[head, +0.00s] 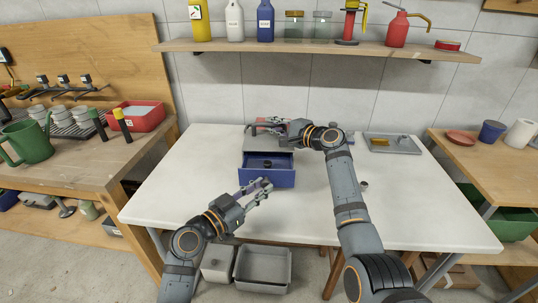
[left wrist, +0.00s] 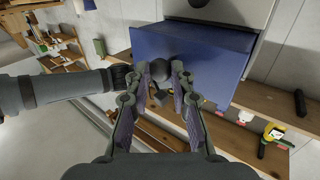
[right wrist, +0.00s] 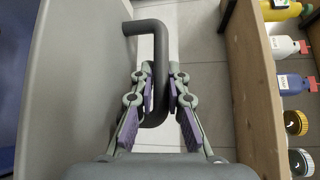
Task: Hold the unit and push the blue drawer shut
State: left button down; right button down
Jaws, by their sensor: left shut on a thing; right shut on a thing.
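The grey unit (head: 256,144) stands on the white table with its blue drawer (head: 266,178) pulled out toward me. A small dark thing (head: 267,164) lies in the drawer. My left gripper (head: 264,185) is at the drawer front, its fingers closed around the dark round knob (left wrist: 160,70) in the left wrist view, where the blue front (left wrist: 200,50) fills the upper part. My right gripper (head: 272,127) is at the unit's top, shut on a dark grey bent handle (right wrist: 152,60), seen between its fingers (right wrist: 159,92) in the right wrist view.
The white table (head: 400,215) is mostly clear. A small cup-like thing (head: 364,185) lies right of the unit, beside my right arm. A grey tray (head: 392,145) is at the back right. A shelf (head: 320,48) with bottles and jars hangs on the wall above.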

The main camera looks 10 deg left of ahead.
aim_at(251, 178)
pick_arm(q)
jog(key=shift+w+a, duration=0.15)
jog(key=shift+w, duration=1.75)
jog(key=shift+w+a, duration=0.1)
jog(key=shift+w, duration=1.75)
pick_arm(e)
jog(key=shift+f, duration=0.1)
pick_arm(q)
jog(key=c, duration=1.2)
grip_release()
jog(key=shift+v, duration=2.3)
pick_arm(e)
jog(key=c, duration=1.8)
grip_release()
jog(key=o, duration=0.5)
